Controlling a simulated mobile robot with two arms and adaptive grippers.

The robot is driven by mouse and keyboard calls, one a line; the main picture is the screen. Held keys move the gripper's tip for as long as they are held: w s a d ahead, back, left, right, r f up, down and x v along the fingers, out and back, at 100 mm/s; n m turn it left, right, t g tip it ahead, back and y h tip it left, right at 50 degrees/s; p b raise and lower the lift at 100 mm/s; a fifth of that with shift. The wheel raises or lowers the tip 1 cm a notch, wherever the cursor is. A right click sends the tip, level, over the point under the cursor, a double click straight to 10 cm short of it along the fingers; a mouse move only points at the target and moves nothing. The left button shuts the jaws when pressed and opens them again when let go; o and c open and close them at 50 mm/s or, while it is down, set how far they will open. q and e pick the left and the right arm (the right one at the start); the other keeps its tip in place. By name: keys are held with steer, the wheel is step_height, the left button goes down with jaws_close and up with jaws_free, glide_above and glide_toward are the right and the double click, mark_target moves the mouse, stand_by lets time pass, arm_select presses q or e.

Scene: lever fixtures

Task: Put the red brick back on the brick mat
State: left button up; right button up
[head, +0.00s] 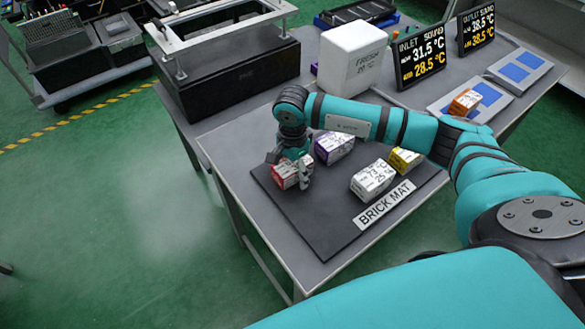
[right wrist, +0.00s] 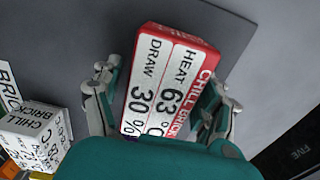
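The red brick (head: 283,177), a white-labelled block with red sides, is at the left part of the dark brick mat (head: 322,239). My right gripper (head: 296,170) is over it and hides part of it in the head view. In the right wrist view the red brick (right wrist: 165,85) sits between the two fingers, turned slightly against them, its label reading "CHILL BRICK" and "HEAT 63". The fingers (right wrist: 163,90) look spread, with a gap beside the left fingertip; contact on the right side is unclear. My left gripper is not in view.
A purple brick (head: 334,147), a white brick (head: 372,180) and a yellow brick (head: 405,160) stand on the mat. An orange brick (head: 465,102) is on a blue-patched pad at right. A white box (head: 351,60) and display screens (head: 420,58) stand behind my right arm.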

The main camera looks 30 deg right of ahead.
steer(key=shift+r, duration=0.2)
steer(key=shift+w+r, duration=0.1)
steer(key=shift+r, duration=0.15)
step_height(320, 180, up, 11)
steer(key=shift+r+b, duration=0.2)
steer(key=shift+b, duration=0.9)
